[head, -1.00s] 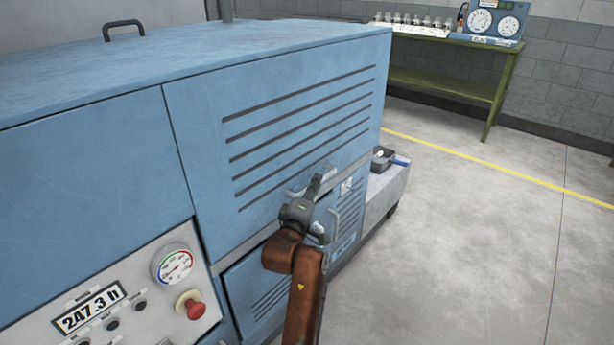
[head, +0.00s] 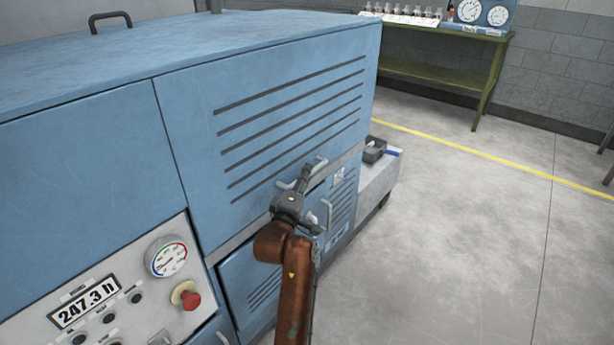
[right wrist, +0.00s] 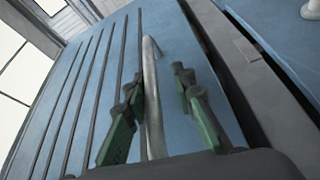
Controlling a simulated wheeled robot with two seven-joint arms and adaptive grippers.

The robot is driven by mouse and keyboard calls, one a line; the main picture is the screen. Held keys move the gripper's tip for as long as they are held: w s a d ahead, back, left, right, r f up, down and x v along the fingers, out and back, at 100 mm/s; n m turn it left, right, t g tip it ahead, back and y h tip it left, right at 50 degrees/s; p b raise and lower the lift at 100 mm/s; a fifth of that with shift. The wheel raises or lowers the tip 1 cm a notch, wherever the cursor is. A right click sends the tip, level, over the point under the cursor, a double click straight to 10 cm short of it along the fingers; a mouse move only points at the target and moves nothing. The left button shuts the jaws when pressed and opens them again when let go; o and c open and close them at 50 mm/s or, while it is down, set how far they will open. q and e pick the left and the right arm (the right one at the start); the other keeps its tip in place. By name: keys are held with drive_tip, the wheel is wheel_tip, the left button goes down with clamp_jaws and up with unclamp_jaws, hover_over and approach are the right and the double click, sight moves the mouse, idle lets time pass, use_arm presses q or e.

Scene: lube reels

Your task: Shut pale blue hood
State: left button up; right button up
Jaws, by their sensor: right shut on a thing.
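The pale blue hood (head: 290,118) is the big slotted front panel of the machine in the head view. It hangs steeply and its lower edge lies close to the grey frame strip. Its pale handle (head: 319,164) sits near that lower edge. My right gripper (head: 304,178) is at the handle and shut on it, hiding its middle. In the right wrist view the handle (right wrist: 152,95) runs between the green fingers of the gripper (right wrist: 158,82), with the slotted hood (right wrist: 95,75) behind. My left gripper is not in view.
Below the hood are small blue doors with a handle (head: 327,213). A control panel (head: 120,290) with a gauge and red button (head: 187,297) is at left. A dark tray (head: 374,149) lies on a grey ledge. A green bench (head: 450,70) stands behind. Floor at right is clear.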

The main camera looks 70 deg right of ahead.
drive_tip(key=s+a, duration=0.1)
drive_tip(key=a, duration=1.1)
drive_tip(key=shift+s+f, duration=0.15)
drive_tip(key=shift+f, duration=0.3)
